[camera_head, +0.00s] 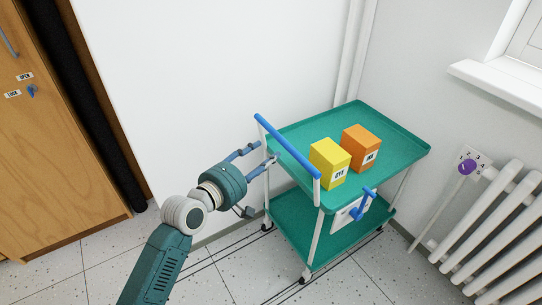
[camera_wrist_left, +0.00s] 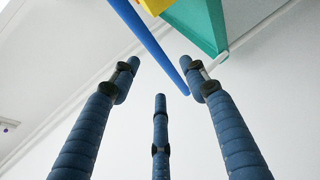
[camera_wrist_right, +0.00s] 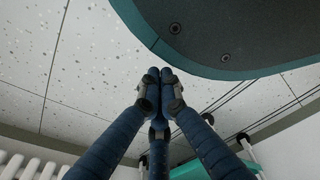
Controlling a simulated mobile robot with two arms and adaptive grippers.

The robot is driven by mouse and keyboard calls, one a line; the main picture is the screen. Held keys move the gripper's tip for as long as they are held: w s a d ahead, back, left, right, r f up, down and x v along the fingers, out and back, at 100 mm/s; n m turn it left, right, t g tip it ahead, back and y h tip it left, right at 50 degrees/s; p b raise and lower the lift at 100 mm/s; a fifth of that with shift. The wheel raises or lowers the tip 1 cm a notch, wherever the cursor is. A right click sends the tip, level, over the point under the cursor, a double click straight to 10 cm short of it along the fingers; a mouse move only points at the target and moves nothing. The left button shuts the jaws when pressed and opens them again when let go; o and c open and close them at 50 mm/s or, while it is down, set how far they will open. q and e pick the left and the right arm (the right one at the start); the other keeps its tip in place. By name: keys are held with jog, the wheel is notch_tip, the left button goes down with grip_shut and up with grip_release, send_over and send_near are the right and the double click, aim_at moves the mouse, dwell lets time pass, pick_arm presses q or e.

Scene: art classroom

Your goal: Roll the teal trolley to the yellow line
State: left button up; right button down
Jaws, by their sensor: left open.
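The teal trolley (camera_head: 400,152) stands by the wall, with an upper tray, a lower shelf and white posts. Its blue handle bar (camera_head: 285,143) is on the side facing my left arm. A yellow box (camera_head: 324,158) and an orange box (camera_head: 355,142) stand on the upper tray. My left gripper (camera_head: 262,160) is open and empty, just left of the bar. In the left wrist view the bar (camera_wrist_left: 150,42) runs beyond the spread fingers; contact cannot be told. My right gripper (camera_wrist_right: 160,78) has its fingers together, with nothing between them. No yellow line shows.
A blue lever on a white plate (camera_head: 345,216) is at the trolley's near side. A white radiator (camera_head: 495,230) and a purple wall knob (camera_head: 467,167) are at the right. A wooden cabinet (camera_head: 60,150) stands left. Dark parallel lines (camera_head: 218,256) cross the speckled floor.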

aim_at(282, 142)
pick_arm(q)
jog(key=x, duration=0.3)
jog(key=b+x, duration=0.1)
jog(key=x, duration=0.5)
jog(key=shift+w+d+r+b, duration=0.2)
jog(key=shift+w+d+b, duration=0.1)
jog(key=shift+d, duration=0.05)
jog(key=shift+w+d+f, duration=0.1)
jog(key=shift+w+d, duration=0.2)
jog(key=shift+w, duration=0.15)
pick_arm(e)
jog(key=w+r, duration=0.4)
jog(key=shift+w+a+r, duration=0.35)
pick_arm(q)
grip_shut()
